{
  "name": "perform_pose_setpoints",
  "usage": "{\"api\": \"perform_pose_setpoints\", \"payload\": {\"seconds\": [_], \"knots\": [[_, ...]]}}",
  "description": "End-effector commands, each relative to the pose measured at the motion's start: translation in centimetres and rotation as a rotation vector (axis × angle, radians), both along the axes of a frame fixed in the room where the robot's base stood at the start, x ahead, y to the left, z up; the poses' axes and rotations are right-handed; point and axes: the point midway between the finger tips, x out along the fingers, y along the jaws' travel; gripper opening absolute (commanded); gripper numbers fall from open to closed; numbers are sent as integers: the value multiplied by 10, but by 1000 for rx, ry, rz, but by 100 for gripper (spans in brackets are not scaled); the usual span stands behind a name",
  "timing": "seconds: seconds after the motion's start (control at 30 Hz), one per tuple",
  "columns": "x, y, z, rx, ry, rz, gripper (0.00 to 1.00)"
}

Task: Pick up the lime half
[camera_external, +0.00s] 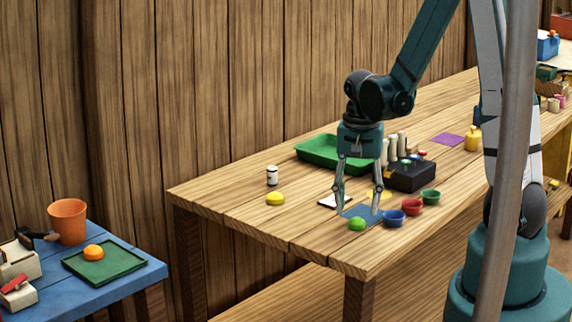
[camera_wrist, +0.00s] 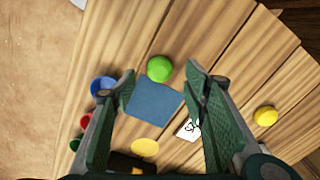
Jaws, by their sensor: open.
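The lime half (camera_external: 357,224) is a small bright green dome near the front edge of the wooden table. In the wrist view the lime half (camera_wrist: 160,69) sits at the far edge of a blue square mat (camera_wrist: 154,103), ahead of the fingertips. My gripper (camera_external: 357,206) is open above the table, close to the lime half and over the blue mat. In the wrist view my gripper (camera_wrist: 160,80) has its two green fingers spread wide with nothing between the pads. The lime half is fully visible and not held.
A blue bowl (camera_external: 394,218), red bowl (camera_external: 412,206) and green bowl (camera_external: 430,197) stand right of the lime half.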

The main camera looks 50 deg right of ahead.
Motion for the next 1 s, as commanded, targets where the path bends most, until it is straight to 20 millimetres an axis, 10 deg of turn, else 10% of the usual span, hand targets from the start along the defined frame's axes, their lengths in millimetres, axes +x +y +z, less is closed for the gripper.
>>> {"api": "perform_pose_setpoints", "payload": {"seconds": [0.4, 1.0], "knots": [[1, -2, -37, 0, 0, 0, 44], [0, -1, -39, 0, 0, 0, 44]]}}
